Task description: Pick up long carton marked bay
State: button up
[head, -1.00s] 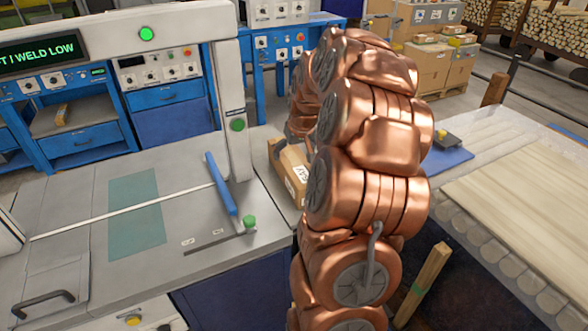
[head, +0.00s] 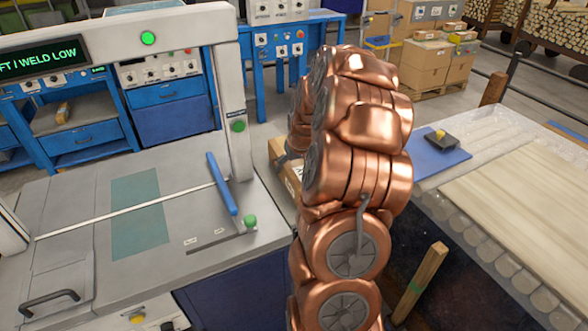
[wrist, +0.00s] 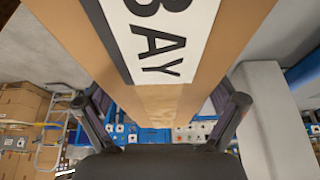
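The long carton (head: 292,178) is brown and lies beside the pale machine's bed in the head view, partly hidden behind my copper arm. In the wrist view the carton (wrist: 243,25) is very close and fills the upper middle, with a white label reading BAY. My gripper (wrist: 160,105) has its dark fingers spread wide, one on each side of the carton. Their tips are partly hidden, and firm contact with the carton's sides cannot be seen. In the head view my gripper (head: 284,158) is at the carton, mostly hidden by my arm.
The machine's upright post (head: 232,110) stands close to the carton's left. A blue mat (head: 425,160) with a small black device and a bed of pale planks (head: 530,195) lie right.

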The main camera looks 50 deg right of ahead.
jog(key=c, duration=1.2)
jog(key=shift+c, duration=0.3)
jog(key=shift+r, duration=0.1)
